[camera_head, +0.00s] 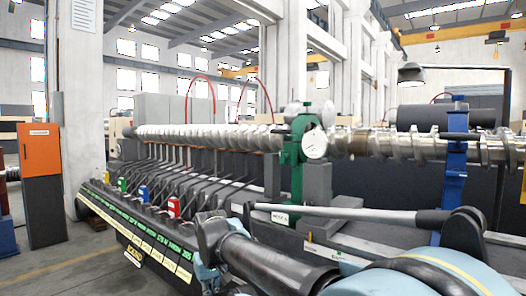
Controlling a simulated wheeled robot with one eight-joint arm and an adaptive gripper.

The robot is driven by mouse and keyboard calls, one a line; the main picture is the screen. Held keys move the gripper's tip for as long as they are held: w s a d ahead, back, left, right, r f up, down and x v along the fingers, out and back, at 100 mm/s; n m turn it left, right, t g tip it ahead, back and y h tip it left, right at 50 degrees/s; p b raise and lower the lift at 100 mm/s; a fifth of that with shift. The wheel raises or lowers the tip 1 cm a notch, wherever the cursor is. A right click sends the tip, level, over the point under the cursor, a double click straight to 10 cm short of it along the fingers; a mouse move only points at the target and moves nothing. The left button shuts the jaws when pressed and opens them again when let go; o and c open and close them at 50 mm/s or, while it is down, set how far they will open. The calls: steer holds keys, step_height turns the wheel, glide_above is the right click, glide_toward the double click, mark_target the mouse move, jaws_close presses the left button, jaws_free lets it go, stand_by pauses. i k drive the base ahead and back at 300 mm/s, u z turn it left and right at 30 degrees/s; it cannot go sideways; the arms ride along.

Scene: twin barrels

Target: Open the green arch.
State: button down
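The green arch (297,152) stands upright near the middle of the head view. It rises around the long screw shaft, where the finer grey screw on the left meets the shiny, coarser screw on the right. Its top looks closed over the shaft, though its latch or hinge cannot be made out. A pale round disc (314,143) covers part of its right side. My arm fills the lower right foreground, in front of and below the arch, and hides part of the machine base. My gripper cannot be made out in this view.
A blue support (455,160) holds the right screw (400,147). A slanted black control panel (135,232) with coloured blocks runs along the front left. An orange and grey cabinet (41,180) stands at far left. A lamp (411,75) hangs upper right. Open floor shows at lower left.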

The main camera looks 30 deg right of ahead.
mark_target(305, 121)
steer(key=z, duration=0.35)
steer(key=k, duration=1.3)
steer(key=u, duration=0.45)
steer(key=i, duration=1)
steer(key=z, duration=0.05)
